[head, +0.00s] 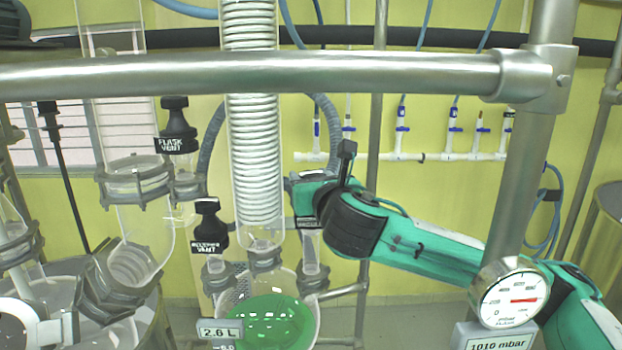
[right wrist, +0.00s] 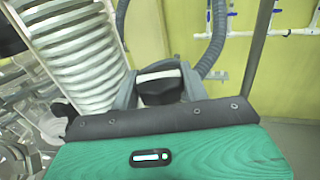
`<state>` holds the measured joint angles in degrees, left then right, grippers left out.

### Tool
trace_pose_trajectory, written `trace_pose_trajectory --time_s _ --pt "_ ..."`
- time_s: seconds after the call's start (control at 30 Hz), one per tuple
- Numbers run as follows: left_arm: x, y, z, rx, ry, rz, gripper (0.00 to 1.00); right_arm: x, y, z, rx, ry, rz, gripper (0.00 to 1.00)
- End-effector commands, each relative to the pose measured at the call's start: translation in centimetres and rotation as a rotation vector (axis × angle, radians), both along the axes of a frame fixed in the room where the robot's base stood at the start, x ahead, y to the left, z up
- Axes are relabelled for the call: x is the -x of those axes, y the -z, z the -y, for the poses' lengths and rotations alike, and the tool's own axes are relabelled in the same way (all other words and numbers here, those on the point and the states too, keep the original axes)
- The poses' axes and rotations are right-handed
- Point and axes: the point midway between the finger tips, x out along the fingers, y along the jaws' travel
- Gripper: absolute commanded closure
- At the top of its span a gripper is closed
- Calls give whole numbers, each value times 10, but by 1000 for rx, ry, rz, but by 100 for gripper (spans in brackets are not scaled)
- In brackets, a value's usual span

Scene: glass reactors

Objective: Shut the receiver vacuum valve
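The receiver flask (head: 309,316) is a round glass vessel holding green liquid, low in the middle of the head view. On its right neck is a black valve knob (head: 309,222), mostly hidden by my right gripper (head: 310,190). In the right wrist view the black knob (right wrist: 160,86) sits between the two grey fingers of my right gripper (right wrist: 158,82), which appear closed on its sides. Its label cannot be read. My left gripper is not in view.
The receiver vent knob (head: 208,230) stands left of the glass coil column (head: 254,150). The flask vent knob (head: 176,135) is higher up left. A steel rail (head: 250,74) crosses in front, and a post with a pressure gauge (head: 509,293) stands at right.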

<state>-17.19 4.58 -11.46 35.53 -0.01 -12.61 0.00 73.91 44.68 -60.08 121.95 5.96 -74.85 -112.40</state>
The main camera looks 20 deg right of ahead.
Motion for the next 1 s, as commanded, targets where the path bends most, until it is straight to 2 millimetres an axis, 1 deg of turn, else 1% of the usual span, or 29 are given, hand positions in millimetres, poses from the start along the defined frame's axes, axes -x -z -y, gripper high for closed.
trace_pose_trajectory --time_s 0.17,0.5,0.8,0.83,0.87,0.9,1.0 --pt "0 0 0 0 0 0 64 0 0 -1 1 25 -1 75" --pt "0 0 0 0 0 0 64 0 1 -1 1 259 -2 75" --pt "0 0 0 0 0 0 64 0 1 0 1 287 -1 75" --pt "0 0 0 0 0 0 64 0 1 0 1 287 -1 49" --pt "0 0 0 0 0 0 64 0 1 0 1 287 -1 43" --pt "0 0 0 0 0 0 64 0 1 0 1 287 -1 40" --pt "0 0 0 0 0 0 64 0 1 0 1 287 -1 40"
